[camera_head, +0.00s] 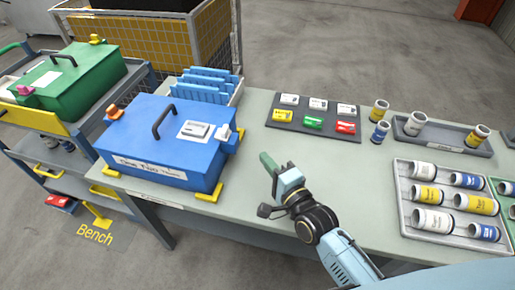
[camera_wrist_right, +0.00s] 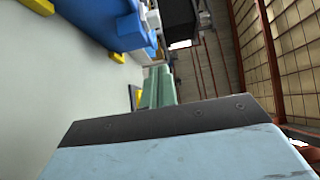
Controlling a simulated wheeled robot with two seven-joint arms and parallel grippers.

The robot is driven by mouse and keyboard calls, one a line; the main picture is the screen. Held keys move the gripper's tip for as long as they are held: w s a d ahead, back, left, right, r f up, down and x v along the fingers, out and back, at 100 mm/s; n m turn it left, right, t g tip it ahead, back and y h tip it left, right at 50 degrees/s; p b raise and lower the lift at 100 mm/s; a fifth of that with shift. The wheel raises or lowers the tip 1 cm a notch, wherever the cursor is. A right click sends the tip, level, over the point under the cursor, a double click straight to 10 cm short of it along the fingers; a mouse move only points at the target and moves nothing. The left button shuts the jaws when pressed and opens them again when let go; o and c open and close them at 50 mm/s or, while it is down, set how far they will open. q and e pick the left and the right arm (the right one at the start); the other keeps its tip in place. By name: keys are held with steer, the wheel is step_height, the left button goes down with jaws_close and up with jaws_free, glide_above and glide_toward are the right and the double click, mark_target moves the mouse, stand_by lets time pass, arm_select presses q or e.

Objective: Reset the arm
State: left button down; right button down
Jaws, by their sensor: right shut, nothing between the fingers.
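My right arm reaches in from the lower right in the head view. Its right gripper (camera_head: 268,161) has green fingers, closed together and empty, above the bare grey bench top (camera_head: 258,215). It also shows in the right wrist view (camera_wrist_right: 158,80), with the fingers together. The blue box (camera_head: 150,142) with a dark handle stands just left of the gripper, apart from it. My left gripper is not in the head view.
A black mat (camera_head: 316,105) with small packets lies behind the gripper. Trays of cans, including one front tray (camera_head: 402,205), stand at right. A green box (camera_head: 70,80) sits on a cart at left. Blue slotted holders (camera_head: 208,84) stand behind the blue box.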

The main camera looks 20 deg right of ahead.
steer(key=shift+s+d, duration=0.15)
steer(key=shift+s, duration=0.4)
